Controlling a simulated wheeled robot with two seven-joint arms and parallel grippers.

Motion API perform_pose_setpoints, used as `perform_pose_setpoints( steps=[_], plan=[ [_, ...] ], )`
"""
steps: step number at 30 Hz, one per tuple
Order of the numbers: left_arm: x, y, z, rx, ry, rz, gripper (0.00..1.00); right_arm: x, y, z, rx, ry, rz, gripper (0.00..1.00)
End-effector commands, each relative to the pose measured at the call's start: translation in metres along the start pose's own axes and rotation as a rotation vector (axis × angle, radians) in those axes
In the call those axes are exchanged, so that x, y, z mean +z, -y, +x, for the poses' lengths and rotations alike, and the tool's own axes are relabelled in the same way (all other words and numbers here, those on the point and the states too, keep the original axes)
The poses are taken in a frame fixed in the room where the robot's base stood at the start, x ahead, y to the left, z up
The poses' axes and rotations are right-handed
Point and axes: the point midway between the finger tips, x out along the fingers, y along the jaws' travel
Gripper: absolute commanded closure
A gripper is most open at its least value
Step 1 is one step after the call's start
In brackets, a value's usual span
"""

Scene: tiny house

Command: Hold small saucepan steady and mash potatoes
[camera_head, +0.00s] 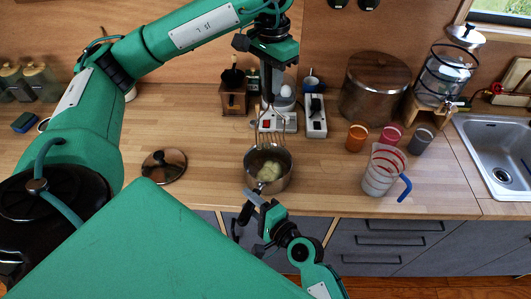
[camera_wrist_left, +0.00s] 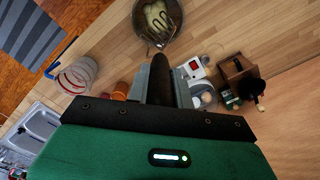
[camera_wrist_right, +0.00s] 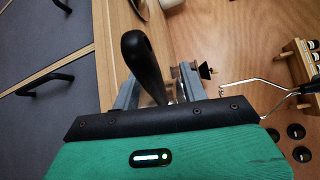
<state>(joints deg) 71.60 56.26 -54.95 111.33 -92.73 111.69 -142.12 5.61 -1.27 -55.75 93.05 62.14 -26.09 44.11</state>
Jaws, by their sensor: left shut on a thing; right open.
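The small saucepan (camera_head: 287,180) stands near the counter's front edge with pale potatoes (camera_head: 267,171) inside. It also shows at the top of the left wrist view (camera_wrist_left: 178,12). My left gripper (camera_head: 268,62) is shut on the masher's dark handle (camera_wrist_left: 180,88), high above the pan. The masher's wire head (camera_head: 268,132) points down over the pan, and whether it touches the potatoes is unclear. My right gripper (camera_head: 262,205) is open at the pan's front. In the right wrist view, the black saucepan handle (camera_wrist_right: 140,58) lies between its open fingers (camera_wrist_right: 158,92).
A glass lid (camera_head: 163,166) lies left of the pan. A striped pitcher (camera_head: 380,175), several cups (camera_head: 357,138) and a large pot (camera_head: 374,90) stand to the right, before the sink (camera_head: 500,150). Counter between lid and pan is clear.

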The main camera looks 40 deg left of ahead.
Motion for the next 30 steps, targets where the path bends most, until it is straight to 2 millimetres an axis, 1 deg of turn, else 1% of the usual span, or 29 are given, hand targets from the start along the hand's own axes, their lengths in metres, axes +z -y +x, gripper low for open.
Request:
perform_pose_setpoints(
  steps=[5, 12, 15, 18, 21, 24, 30],
  plan=[
    [0.0, 0.0, 0.0, 0.0, 0.0, 0.0, 1.0, 0.0, -0.002, -0.024, 0.002, -0.001, 0.0, 0.56],
    [0.0, 0.0, 0.0, 0.0, 0.0, 0.0, 1.0, -0.001, -0.002, -0.073, 0.003, -0.001, 0.0, 0.56],
    [0.0, 0.0, 0.0, 0.0, 0.0, 0.0, 1.0, 0.0, -0.001, -0.09, 0.002, -0.001, -0.001, 0.56],
    [0.0, 0.0, 0.0, 0.0, 0.0, 0.0, 1.0, 0.0, -0.001, -0.103, 0.001, -0.001, 0.001, 0.56],
    [0.0, 0.0, 0.0, 0.0, 0.0, 0.0, 1.0, 0.0, -0.001, -0.112, 0.001, -0.001, 0.0, 0.56],
    [0.0, 0.0, 0.0, 0.0, 0.0, 0.0, 1.0, 0.0, 0.0, -0.116, 0.0, -0.001, 0.0, 0.56],
    [0.0, 0.0, 0.0, 0.0, 0.0, 0.0, 1.0, 0.0, 0.0, -0.118, 0.0, 0.0, 0.0, 0.56]
  ],
)
